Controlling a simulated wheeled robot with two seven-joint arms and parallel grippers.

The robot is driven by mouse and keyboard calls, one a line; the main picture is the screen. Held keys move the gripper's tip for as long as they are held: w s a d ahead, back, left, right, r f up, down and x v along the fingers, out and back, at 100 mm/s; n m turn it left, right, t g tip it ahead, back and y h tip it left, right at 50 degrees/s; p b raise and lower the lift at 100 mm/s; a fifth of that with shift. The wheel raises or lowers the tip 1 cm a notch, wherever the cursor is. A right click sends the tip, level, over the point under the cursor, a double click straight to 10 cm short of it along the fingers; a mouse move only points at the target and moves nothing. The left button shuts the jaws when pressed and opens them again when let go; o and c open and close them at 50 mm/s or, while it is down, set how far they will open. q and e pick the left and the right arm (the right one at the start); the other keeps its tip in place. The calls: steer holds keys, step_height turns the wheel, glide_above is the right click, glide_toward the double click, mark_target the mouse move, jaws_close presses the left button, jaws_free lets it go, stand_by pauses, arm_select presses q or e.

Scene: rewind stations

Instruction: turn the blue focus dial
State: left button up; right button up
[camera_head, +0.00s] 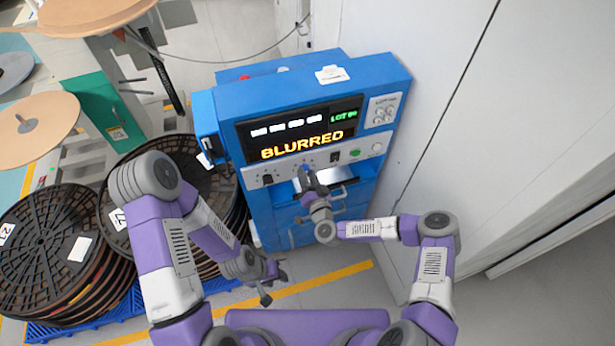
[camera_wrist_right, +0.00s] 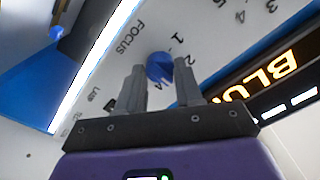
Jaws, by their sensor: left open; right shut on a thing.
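The blue focus dial (camera_wrist_right: 159,66) is on the white panel marked FOCUS, with printed numbers around it. In the wrist view, my right gripper (camera_wrist_right: 158,78) has one finger on each side of the dial and is shut on it. In the head view, my right gripper (camera_head: 307,176) reaches the front panel of the blue machine (camera_head: 262,97) and largely covers the dial. The machine's display (camera_head: 302,140) reads BLURRED in orange. My left gripper (camera_head: 273,280) is open and empty, low in front of the machine.
Stacks of black reels (camera_head: 42,236) stand on a blue pallet at left. A white wall (camera_head: 465,110) closes in on the right. Other knobs and a green button (camera_head: 355,153) share the panel. The floor before the machine has a yellow line (camera_head: 322,279).

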steer(key=m+b, duration=1)
steer(key=m, duration=0.9)
steer(key=shift+m+b, duration=0.3)
steer(key=shift+b, duration=0.1)
stand_by(0.5)
steer(key=o, duration=1)
steer(key=shift+o, duration=0.2)
steer(key=p+v, duration=0.1)
steer(key=v, duration=0.6)
steer(key=shift+s, duration=0.3)
steer(key=shift+d, duration=0.1)
